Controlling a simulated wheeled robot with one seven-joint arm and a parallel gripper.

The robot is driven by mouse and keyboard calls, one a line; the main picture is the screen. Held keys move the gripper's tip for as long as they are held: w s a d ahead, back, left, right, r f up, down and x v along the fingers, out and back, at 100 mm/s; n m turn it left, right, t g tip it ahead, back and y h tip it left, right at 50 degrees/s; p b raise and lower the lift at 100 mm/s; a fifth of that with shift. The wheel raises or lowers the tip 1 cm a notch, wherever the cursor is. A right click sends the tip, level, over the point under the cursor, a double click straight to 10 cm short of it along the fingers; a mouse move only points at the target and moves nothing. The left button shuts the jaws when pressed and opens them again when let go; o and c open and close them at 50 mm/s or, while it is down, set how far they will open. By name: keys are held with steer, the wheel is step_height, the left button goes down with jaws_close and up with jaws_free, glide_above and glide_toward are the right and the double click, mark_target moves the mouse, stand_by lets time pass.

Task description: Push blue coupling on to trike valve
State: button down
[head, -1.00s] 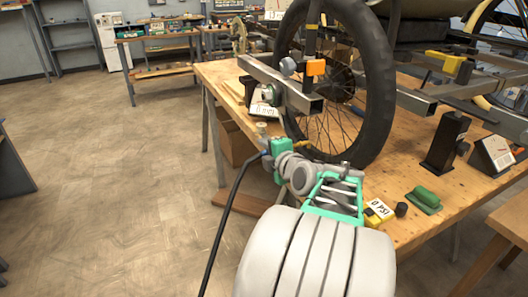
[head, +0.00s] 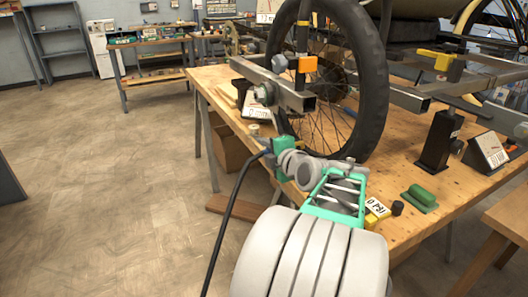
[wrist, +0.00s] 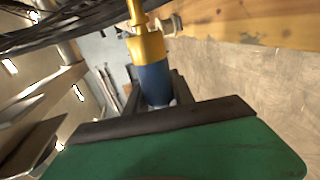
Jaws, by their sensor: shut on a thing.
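The blue coupling (wrist: 152,82) has a brass upper part (wrist: 147,46) and stands between the dark fingers of my gripper (wrist: 158,95) in the wrist view. My gripper is shut on it. A thin brass stem (wrist: 137,12) runs on from its top to the picture's upper edge. I cannot tell whether that stem is the trike valve. In the head view, my gripper (head: 277,146) is at the table's front edge, below and in front of the trike wheel (head: 372,90). A black hose (head: 228,215) hangs from it. The valve cannot be made out in the head view.
The trike's metal frame (head: 285,90) spans the wooden table (head: 225,82). Open floor lies to the left.

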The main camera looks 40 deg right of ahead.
steer(key=shift+s+d, duration=0.1)
steer(key=shift+d, duration=0.25)
steer(key=c, duration=1)
jaws_free()
